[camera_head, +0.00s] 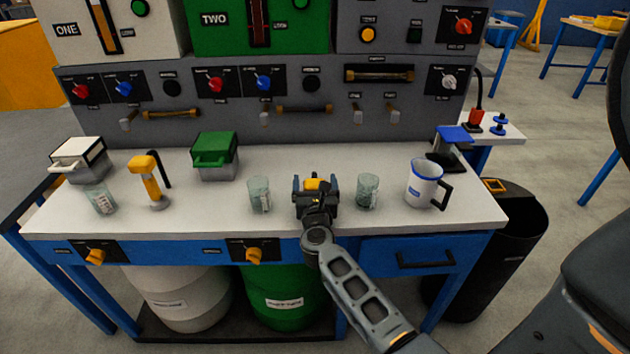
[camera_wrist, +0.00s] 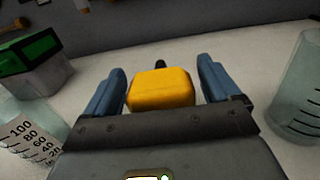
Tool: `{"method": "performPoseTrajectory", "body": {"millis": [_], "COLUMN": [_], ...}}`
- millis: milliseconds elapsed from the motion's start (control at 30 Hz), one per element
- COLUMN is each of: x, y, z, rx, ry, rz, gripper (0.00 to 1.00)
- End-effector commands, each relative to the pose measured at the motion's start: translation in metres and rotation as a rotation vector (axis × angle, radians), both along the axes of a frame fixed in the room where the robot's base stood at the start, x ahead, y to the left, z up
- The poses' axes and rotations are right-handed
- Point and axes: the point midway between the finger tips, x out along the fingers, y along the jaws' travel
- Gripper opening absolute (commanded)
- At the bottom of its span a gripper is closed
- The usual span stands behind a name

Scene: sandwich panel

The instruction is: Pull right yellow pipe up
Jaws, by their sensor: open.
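The right yellow pipe (camera_head: 313,184) shows as a yellow top at the middle of the white table, mostly hidden behind my gripper. In the wrist view its yellow, block-like top (camera_wrist: 160,92) sits between the two blue fingers, with a dark part behind it. My gripper (camera_head: 316,186) is open around the top, one finger on each side; whether either finger touches it is hard to tell. The gripper also shows in the wrist view (camera_wrist: 161,76). The left yellow pipe (camera_head: 148,178) stands upright further left, with a dark lever beside it.
Glass beakers stand close on both sides of my gripper, one at left (camera_head: 260,194) and one at right (camera_head: 368,190). A white-blue mug (camera_head: 425,184) is further right. A green-lidded box (camera_head: 214,157) stands back left. The grey control panel (camera_head: 220,125) rises behind.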

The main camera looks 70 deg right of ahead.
Motion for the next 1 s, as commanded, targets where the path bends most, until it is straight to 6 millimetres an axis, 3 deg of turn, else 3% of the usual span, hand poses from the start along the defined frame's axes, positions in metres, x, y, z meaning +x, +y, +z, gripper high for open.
{"method": "performPoseTrajectory", "body": {"millis": [367,1000], "x": [0.0027,0.0028], "y": [-0.0071,-0.0067], "z": [0.0001,0.0002], "rx": [0.000,0.000], "ry": [0.001,0.001], "rz": [0.000,0.000], "gripper": [0.89,0.29]}}
